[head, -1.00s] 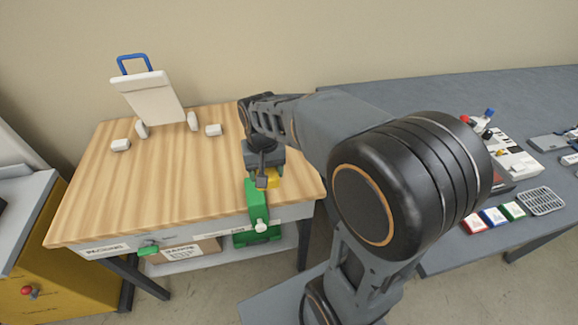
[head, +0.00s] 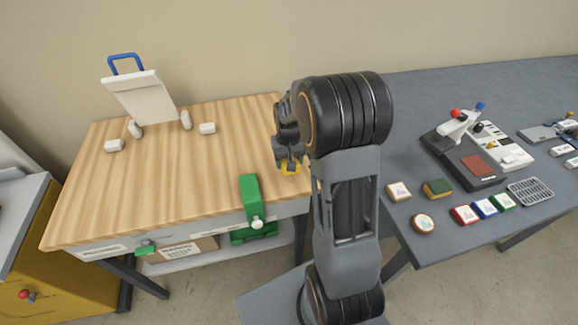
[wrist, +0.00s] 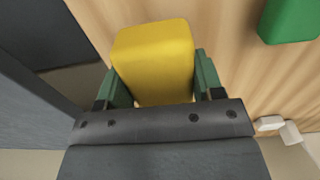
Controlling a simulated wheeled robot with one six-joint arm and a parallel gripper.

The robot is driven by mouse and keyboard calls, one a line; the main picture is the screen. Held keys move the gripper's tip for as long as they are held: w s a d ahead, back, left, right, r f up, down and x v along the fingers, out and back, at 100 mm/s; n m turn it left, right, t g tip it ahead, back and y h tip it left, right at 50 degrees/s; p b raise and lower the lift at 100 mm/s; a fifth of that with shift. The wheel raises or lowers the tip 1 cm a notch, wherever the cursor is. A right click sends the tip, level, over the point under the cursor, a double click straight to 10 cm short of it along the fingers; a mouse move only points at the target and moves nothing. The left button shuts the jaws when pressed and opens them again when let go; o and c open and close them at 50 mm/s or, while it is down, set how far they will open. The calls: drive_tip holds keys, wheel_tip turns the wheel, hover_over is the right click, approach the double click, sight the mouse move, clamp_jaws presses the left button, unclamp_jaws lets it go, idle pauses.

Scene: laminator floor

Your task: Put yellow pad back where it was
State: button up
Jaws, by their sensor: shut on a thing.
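The yellow pad (wrist: 155,58) is a rounded yellow block between the two green fingers in the wrist view. My gripper (wrist: 158,85) is shut on it. Whether the pad touches the tabletop cannot be told.
A green clamp (head: 250,200) is at the table's front edge, left of my gripper. A white tilted board (head: 143,97) and small white blocks stand at the back left. A grey table (head: 420,225) at right carries a machine (head: 470,150), coloured pads and a grate (head: 530,191).

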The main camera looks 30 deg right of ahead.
drive_tip(key=shift+w+d+f, duration=0.1)
drive_tip(key=shift+f, duration=1.6)
drive_tip(key=shift+f, duration=0.2)
drive_tip(key=o, duration=0.9)
